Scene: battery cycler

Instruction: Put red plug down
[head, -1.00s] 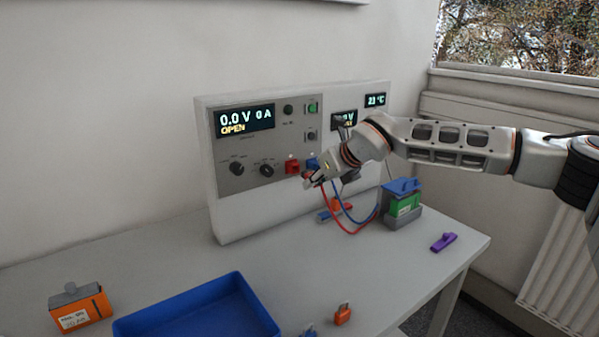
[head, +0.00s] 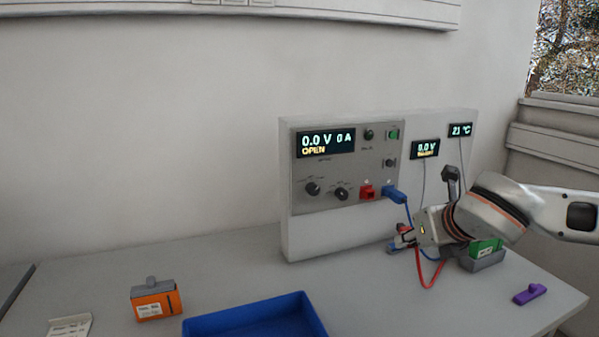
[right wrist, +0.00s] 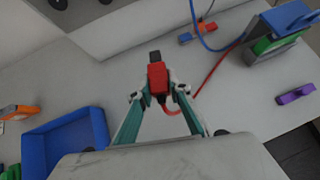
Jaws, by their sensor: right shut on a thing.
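My right gripper (head: 398,240) is shut on the red plug (right wrist: 158,80), in front of the cycler's lower right part. In the right wrist view the fingers (right wrist: 159,99) grip both sides of the plug, and its dark tip points away from me. The plug's red lead (head: 430,277) curves from it towards the green battery (head: 487,246). The plug is clear of the panel's red socket (head: 367,192). Its height over the grey table (right wrist: 215,115) is hard to tell. My left gripper is not in view.
A blue plug (head: 394,194) sits at the panel beside the red socket. The battery stands in a grey holder (head: 484,262). A blue tray (head: 255,321), an orange block (head: 155,300) and a purple piece (head: 530,294) are on the table. An orange-and-blue piece (right wrist: 197,33) lies beyond the plug.

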